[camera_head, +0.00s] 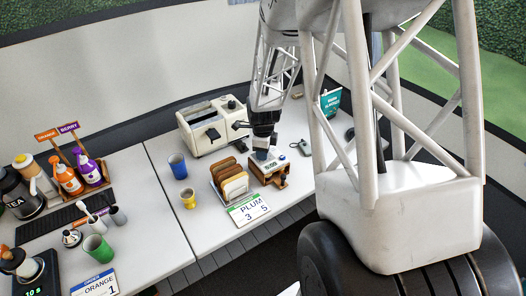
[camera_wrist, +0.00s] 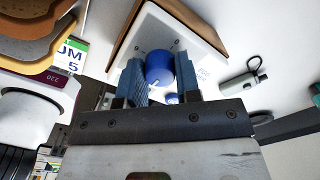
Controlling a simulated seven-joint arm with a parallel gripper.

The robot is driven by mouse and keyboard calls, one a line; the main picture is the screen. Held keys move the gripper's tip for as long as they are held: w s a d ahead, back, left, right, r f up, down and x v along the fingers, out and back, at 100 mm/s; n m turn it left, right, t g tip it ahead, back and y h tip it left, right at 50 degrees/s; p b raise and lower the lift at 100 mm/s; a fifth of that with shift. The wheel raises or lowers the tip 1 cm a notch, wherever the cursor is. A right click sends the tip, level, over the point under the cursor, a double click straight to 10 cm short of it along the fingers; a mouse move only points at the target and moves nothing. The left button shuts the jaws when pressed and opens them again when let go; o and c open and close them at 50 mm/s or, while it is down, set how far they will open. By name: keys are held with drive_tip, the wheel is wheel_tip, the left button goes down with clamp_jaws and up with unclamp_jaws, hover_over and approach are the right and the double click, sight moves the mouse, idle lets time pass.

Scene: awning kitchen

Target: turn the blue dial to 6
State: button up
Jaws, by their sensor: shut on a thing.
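The blue dial (camera_wrist: 159,68) sits on the white face of a wooden-sided box, seen close in the wrist view. In the head view my gripper (camera_head: 262,153) reaches down over the box from above. A white mark shows on the dial.
A cream toaster (camera_head: 213,127) stands behind. A small grey device with a loop (camera_wrist: 243,83) lies on clear white counter to the right.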

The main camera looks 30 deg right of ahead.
drive_tip(key=o, duration=0.9)
drive_tip(key=shift+o, duration=0.2)
drive_tip(key=shift+r, duration=3.9)
drive_tip(key=shift+r, duration=0.1)
